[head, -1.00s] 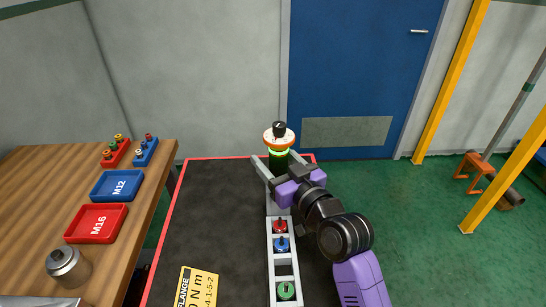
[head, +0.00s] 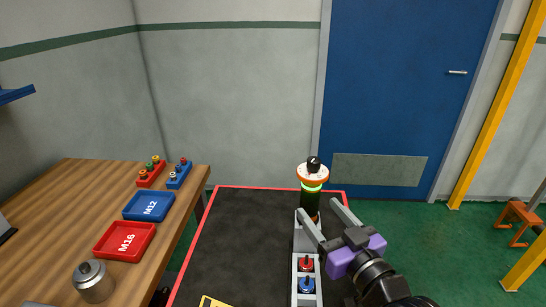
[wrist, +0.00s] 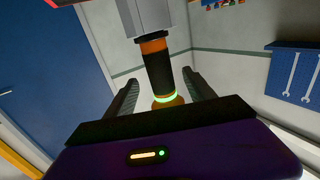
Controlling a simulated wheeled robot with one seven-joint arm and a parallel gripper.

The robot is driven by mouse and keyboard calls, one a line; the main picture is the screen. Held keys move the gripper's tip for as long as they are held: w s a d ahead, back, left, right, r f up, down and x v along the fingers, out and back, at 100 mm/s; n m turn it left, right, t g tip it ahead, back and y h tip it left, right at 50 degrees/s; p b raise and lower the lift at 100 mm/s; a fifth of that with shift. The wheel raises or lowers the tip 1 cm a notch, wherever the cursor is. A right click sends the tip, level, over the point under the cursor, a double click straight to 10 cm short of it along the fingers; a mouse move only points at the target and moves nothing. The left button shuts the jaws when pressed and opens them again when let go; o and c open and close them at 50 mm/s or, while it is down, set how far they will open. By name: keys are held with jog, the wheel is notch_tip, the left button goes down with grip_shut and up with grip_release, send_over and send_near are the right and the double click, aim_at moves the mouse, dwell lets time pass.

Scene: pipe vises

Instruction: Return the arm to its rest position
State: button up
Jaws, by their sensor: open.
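My gripper (head: 322,222) is open, with its two grey fingers spread and nothing between them. It is in front of a black and orange cylindrical tool (head: 311,203) with a glowing green ring, which stands upright at the far end of a grey rack (head: 305,262). In the wrist view the tool (wrist: 158,75) shows beyond the two finger tips, apart from them as far as I can tell. My purple and black wrist reaches in from the lower right of the head view.
A dark mat (head: 240,240) with a red border lies under the rack. Red (head: 306,264) and blue (head: 307,285) knobbed pieces sit in the rack. A wooden table at left holds a red M16 tray (head: 125,242), a blue M12 tray (head: 148,205) and a metal canister (head: 93,281).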

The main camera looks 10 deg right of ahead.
jog(key=s+f+g+h, duration=0.1)
jog(key=s+f, duration=0.2)
jog(key=s, duration=0.9)
jog(key=s+f+m+g+h+p, duration=0.1)
jog(key=s+f, duration=0.2)
jog(key=s, duration=1)
jog(key=s+f+g+p, duration=0.1)
jog(key=s+f, duration=0.1)
jog(key=s, duration=1.1)
jog(key=shift+s+a+f+m+h, duration=0.25)
jog(key=shift+a+f+m+h, duration=0.15)
